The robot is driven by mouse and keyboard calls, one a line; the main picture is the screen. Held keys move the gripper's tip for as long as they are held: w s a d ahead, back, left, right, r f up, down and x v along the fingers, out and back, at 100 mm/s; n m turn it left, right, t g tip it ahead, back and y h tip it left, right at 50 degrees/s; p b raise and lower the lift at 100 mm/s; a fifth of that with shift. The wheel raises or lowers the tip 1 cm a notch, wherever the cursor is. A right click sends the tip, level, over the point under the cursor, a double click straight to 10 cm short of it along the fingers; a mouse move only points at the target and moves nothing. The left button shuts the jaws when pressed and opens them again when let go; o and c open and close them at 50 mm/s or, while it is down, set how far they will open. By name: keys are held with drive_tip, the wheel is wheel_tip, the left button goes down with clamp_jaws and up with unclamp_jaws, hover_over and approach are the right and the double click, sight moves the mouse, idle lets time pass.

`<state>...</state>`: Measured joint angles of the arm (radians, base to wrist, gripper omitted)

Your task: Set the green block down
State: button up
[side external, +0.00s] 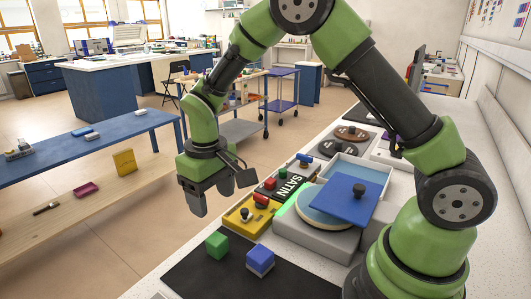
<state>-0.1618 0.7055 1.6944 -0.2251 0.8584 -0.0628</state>
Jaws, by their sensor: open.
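The green block (217,244) sits on the black mat (215,278) at the front, near the mat's far left part. A blue block (260,258) with a paler lower part stands on the mat to its right, with a gap between the two. My gripper (210,204) points down above and slightly left of the green block in the picture. It is open and empty, and its fingers are apart from the block.
A yellow tray (235,230) with red-topped and dark items lies behind the mat. A black "SATIN" panel (292,188) lies beyond it. A grey kiln (310,238) with a round disc and a knobbed blue plate (345,205) stands at right. The mat's front is clear.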

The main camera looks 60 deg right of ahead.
drive_tip(key=s+d+r+m+t+y, duration=0.1)
drive_tip(key=s+r+t, duration=0.1)
drive_tip(key=s+r, duration=0.5)
drive_tip(key=s+d+r+m+t, duration=0.2)
drive_tip(key=s+r+t, duration=0.15)
drive_tip(key=r, duration=0.65)
drive_tip(key=s+m+t+y, duration=0.1)
drive_tip(key=s, duration=0.8)
drive_tip(key=shift+r+t, duration=0.35)
drive_tip(key=shift+r, duration=0.1)
drive_tip(key=shift+a, duration=0.1)
drive_tip(key=shift+c, duration=0.3)
